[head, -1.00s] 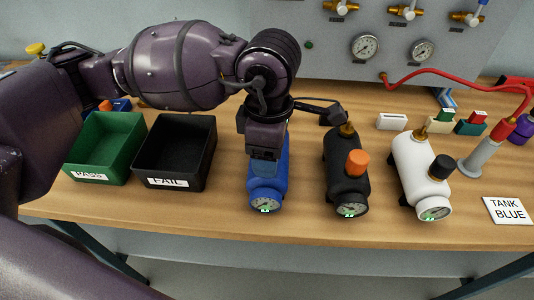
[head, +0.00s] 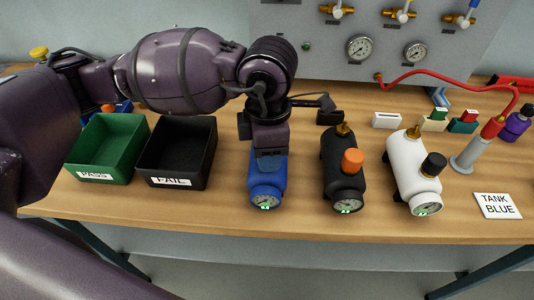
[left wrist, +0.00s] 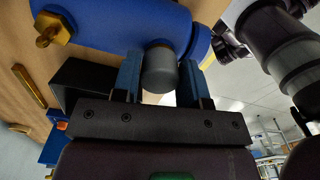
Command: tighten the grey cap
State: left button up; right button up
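The blue tank (head: 266,187) lies on the bench with its gauge (head: 265,202) facing the front edge. The grey cap (left wrist: 160,72) stands out from the tank's side in the left wrist view. In the head view my gripper hides it. In the head view this gripper (head: 268,153) points down over the blue tank. My right gripper is not in view.
A black tank (head: 337,168) with an orange cap (head: 352,161) and a white tank (head: 406,165) with a black cap (head: 434,164) stand to the right. A green PASS bin (head: 108,148) and black FAIL bin (head: 178,153) stand left. A TANK BLUE card (head: 497,206) lies at right.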

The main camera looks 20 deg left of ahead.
pick_arm(q)
jog(key=shift+c, duration=1.4)
jog(key=shift+w+m+b, duration=0.1)
jog(key=shift+m+b, duration=0.6)
jog(key=shift+m, duration=0.4)
jog(key=shift+m+b, duration=0.4)
jog(key=shift+m, duration=0.3)
jog(key=shift+r, duration=0.1)
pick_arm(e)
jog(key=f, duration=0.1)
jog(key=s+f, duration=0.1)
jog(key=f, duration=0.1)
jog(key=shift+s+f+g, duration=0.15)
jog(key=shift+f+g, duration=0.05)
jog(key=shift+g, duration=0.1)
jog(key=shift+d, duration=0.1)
pick_arm(q)
jog(key=shift+o, duration=0.2)
jog(key=shift+a+m+b, duration=0.1)
jog(key=shift+m+b, duration=0.75)
jog(key=shift+m, duration=0.65)
jog(key=shift+m+b, duration=0.3)
jog(key=shift+m, duration=0.4)
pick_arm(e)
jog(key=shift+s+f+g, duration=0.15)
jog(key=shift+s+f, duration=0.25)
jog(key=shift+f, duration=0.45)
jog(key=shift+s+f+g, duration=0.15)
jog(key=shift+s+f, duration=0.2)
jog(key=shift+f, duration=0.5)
